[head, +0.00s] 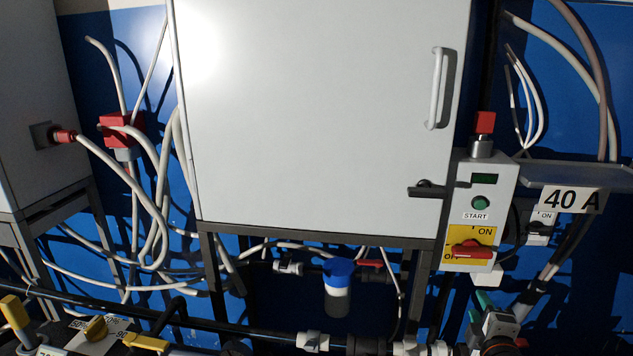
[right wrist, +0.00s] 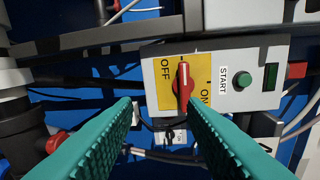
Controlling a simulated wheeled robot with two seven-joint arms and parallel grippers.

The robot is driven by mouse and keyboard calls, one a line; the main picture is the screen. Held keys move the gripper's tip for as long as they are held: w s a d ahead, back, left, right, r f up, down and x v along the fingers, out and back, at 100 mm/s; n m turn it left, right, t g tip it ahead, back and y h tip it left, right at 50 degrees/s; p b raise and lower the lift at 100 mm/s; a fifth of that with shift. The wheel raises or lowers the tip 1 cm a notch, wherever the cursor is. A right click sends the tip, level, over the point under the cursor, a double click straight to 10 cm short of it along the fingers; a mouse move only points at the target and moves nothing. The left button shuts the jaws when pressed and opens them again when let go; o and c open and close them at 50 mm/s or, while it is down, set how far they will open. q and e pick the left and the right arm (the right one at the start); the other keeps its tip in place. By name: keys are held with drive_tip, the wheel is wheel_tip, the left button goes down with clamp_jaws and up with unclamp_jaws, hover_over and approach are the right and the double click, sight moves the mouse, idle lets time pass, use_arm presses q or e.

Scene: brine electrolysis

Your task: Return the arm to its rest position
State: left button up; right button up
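My right gripper (head: 479,314) is at the lower right of the head view, below the control box. In the right wrist view its two teal ribbed fingers (right wrist: 163,112) are spread apart with nothing between them. The red rotary switch (head: 471,249) on its yellow plate lies beyond the fingertips; it also shows in the right wrist view (right wrist: 183,84). I see no contact with it. My left gripper is in neither view.
The control box carries a green START button (head: 480,203) and a red-topped knob (head: 485,123). A large white cabinet (head: 320,110) with a handle stands left of it. Pipes, a blue-capped container (head: 338,274) and a yellow-handled valve (head: 146,342) lie below. Cables hang on both sides.

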drive_tip(key=s+a+f+m+g+y, duration=0.1)
drive_tip(key=s+a+f+m+g, duration=0.55)
drive_tip(key=s+f, duration=0.55)
drive_tip(key=s+a+f+m+g+y, duration=0.25)
drive_tip(key=s+a, duration=0.25)
drive_tip(key=s, duration=0.4)
drive_tip(key=s+a+f+m+g+y, duration=0.1)
drive_tip(key=s+a+f+m+g, duration=0.25)
drive_tip(key=s, duration=0.55)
wheel_tip(320, 180, down, 24)
drive_tip(key=a+g, duration=0.2)
drive_tip(key=s+d+f+n, duration=0.1)
drive_tip(key=s+d+f, duration=0.2)
drive_tip(key=s+f, duration=1.4)
drive_tip(key=shift+s+g, duration=0.2)
drive_tip(key=shift+g, duration=0.25)
